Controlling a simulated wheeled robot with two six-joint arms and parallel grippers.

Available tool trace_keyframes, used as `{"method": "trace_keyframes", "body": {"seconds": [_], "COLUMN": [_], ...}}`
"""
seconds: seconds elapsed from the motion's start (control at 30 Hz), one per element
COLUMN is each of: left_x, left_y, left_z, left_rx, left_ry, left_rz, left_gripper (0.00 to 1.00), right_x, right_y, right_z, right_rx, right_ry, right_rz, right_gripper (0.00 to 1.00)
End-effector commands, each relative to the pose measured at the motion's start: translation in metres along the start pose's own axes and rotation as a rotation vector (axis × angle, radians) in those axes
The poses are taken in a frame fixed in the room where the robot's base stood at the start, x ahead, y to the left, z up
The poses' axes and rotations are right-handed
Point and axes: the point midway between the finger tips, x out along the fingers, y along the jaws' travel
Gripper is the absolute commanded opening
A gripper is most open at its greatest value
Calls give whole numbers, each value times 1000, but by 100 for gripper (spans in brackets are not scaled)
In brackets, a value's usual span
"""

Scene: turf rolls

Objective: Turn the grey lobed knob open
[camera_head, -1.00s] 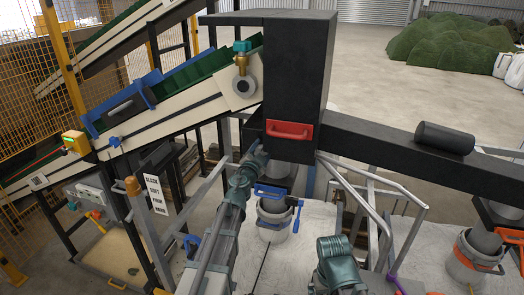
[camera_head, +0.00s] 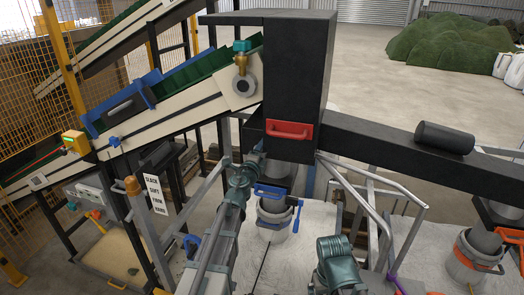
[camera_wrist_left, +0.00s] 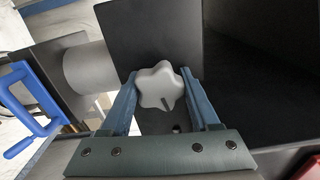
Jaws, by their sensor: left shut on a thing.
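The grey lobed knob (camera_wrist_left: 160,87) sits on a dark plate in the left wrist view, with a dark slot mark near its lower right. My left gripper (camera_wrist_left: 157,84) has its two blue fingers on either side of the knob and is shut on it. In the head view my left gripper (camera_head: 254,160) reaches the lower left side of the black housing; the knob is hidden there. My right arm shows at the bottom of the head view, but its gripper is out of sight.
The black housing (camera_head: 298,75) bears a red handle (camera_head: 290,130). A grey rail (camera_head: 375,185) is at right. A sloping conveyor (camera_head: 180,105) is at left.

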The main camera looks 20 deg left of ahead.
Motion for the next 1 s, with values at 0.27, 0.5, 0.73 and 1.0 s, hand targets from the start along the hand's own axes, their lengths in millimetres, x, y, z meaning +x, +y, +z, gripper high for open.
{"method": "trace_keyframes", "body": {"seconds": [0.27, 0.5, 0.73, 1.0], "left_x": [-2, -2, -2, -2], "left_y": [1, 1, 1, 1], "left_z": [-1, -1, -1, -1], "left_rx": [161, 230, 250, 252], "left_ry": [1, 2, 2, 3], "left_rz": [0, 0, 0, 0], "left_gripper": [6, 6, 6, 6], "right_x": [1, 1, 1, 1], "right_y": [0, 0, 0, 0], "right_z": [0, 0, 0, 0], "right_rx": [0, 0, 0, 0], "right_ry": [0, 0, 0, 0], "right_rz": [0, 0, 0, 0], "right_gripper": [100, 100, 100, 100]}}
